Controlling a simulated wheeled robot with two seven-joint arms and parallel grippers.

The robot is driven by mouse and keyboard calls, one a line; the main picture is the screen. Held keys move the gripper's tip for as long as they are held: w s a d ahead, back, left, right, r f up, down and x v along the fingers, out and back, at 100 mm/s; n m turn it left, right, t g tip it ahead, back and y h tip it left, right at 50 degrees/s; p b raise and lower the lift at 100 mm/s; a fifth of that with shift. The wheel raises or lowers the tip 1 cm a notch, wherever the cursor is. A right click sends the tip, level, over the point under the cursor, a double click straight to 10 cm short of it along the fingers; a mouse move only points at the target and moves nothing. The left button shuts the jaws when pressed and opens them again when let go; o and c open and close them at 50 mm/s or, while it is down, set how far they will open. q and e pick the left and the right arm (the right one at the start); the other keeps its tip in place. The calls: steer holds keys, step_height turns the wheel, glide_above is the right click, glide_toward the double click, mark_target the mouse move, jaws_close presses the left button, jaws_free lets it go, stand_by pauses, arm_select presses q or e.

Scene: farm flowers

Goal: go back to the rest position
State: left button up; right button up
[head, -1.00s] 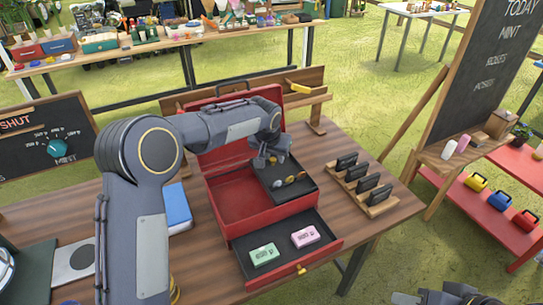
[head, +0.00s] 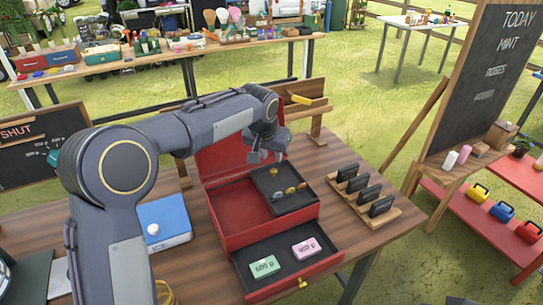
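My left gripper (head: 265,155) hangs above the back of the red toolbox (head: 240,210), in front of its raised lid. Its fingers look apart, with nothing seen held between them. Below it, clear of the fingers, a dark tray (head: 292,203) in the toolbox holds several small gold, copper and silver pieces (head: 289,191). The open front drawer (head: 287,275) holds a green box (head: 264,266) and a pink box (head: 306,248). My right gripper is not in view; only a sliver of dark arm shows at the bottom edge.
A blue case (head: 165,222) stands left of the toolbox, close to my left arm. A wooden rack (head: 365,198) with several dark slabs stands to the right. A chalkboard (head: 490,75) stands beyond the table's right side. The air right of the toolbox is clear.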

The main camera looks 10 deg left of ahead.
arm_select(q)
steer(key=s+a+r+n+h, duration=0.1)
steer(key=s+a+r, duration=0.1)
steer(key=s+a, duration=0.55)
steer(key=s+a+r+n, duration=0.1)
steer(key=s+a+r, duration=0.25)
steer(key=s, duration=0.65)
steer(key=s+f+n+h, duration=0.1)
steer(key=s+f, duration=0.2)
steer(key=s, duration=0.7)
steer(key=s+f+n+t+h, duration=0.1)
steer(key=s+f, duration=0.3)
steer(key=s, duration=0.6)
steer(key=shift+s+f, duration=0.15)
steer(key=shift+f, duration=0.1)
